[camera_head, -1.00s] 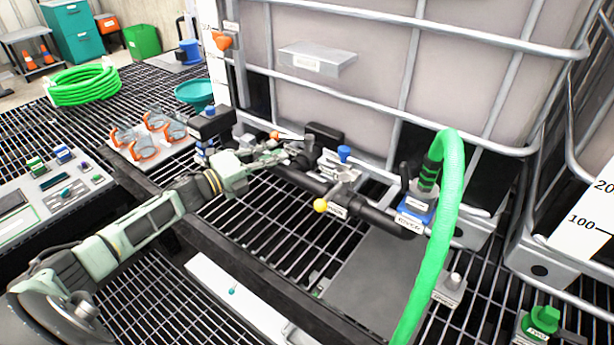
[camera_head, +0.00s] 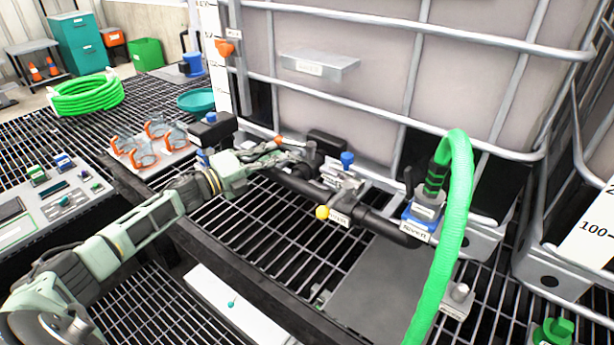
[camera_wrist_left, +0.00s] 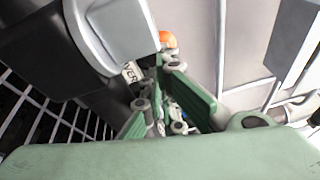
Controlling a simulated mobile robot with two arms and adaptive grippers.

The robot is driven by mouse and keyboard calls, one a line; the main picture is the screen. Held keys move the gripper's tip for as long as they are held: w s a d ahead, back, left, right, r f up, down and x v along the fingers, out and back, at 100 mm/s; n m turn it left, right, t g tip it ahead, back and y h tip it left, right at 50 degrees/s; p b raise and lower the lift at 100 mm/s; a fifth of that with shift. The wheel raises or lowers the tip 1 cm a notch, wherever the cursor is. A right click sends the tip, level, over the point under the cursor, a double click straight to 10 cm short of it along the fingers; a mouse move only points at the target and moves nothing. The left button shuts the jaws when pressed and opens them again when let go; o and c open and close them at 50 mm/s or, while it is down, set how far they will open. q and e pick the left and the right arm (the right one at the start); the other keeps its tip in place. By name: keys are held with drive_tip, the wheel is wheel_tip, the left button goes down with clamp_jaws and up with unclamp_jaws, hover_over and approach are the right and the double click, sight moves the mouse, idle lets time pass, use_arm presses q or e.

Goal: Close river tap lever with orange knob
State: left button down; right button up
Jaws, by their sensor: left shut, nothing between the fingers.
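The orange knob (camera_head: 278,140) sits at the back of the dark manifold pipe, below the big tank, in the head view. It also shows just beyond my left fingers in the left wrist view (camera_wrist_left: 168,39). A white label (camera_wrist_left: 132,72), partly hidden and ending in "VER", is beside it. My left gripper (camera_head: 287,157) is shut and empty, close in front of and below the knob. I cannot tell whether it touches the lever. The gripper and nearby fittings hide much of the lever. My right gripper is not in view.
A yellow knob (camera_head: 322,212) and a blue knob (camera_head: 347,158) stand on the manifold to the right. A green hose (camera_head: 459,200) rises from the blue-based coupling (camera_head: 420,222). The caged tank (camera_head: 330,100) stands close behind. Orange-and-clear goggles (camera_head: 145,153) lie at left.

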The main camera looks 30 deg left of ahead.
use_arm(q)
drive_tip(key=shift+s, duration=0.1)
drive_tip(key=r+v, duration=0.1)
drive_tip(key=v, duration=1.1)
drive_tip(key=m+g+y+p, duration=0.1)
drive_tip(key=m+y+p, duration=0.9)
drive_tip(key=p, duration=0.6)
approach(288, 144)
drive_tip(key=shift+h, duration=0.3)
drive_tip(key=p+x, duration=0.2)
drive_tip(key=x, duration=0.5)
drive_tip(key=shift+a, duration=0.1)
